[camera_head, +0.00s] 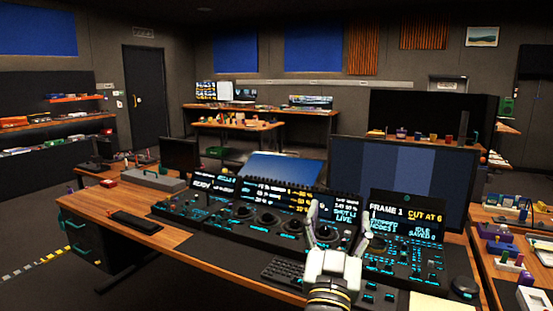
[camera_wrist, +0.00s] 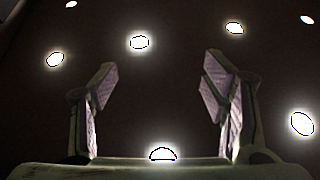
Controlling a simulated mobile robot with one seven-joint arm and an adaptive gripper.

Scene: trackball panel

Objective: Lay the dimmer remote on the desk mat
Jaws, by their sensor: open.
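My gripper (camera_head: 340,222) stands over the front of the trackball panel desk (camera_head: 75,203), fingers pointing up, open and empty. In the wrist view its two fingers (camera_wrist: 160,95) are spread wide, with only dark ceiling and round lights beyond. A black flat slab (camera_head: 135,220) lies on the desk's left part; I cannot tell if it is the desk mat or something else. A pale yellow pad (camera_head: 428,303) shows at the bottom edge, right of my gripper. I cannot make out the dimmer remote for certain; my arm hides part of the desk.
The control panel (camera_head: 270,222) with lit screens and trackballs fills the desk's middle. A large monitor (camera_head: 400,175) stands behind it. A keyboard (camera_head: 283,272) lies left of my gripper, and a dark round object (camera_head: 464,287) to its right. A side table (camera_head: 505,240) holds several small items.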

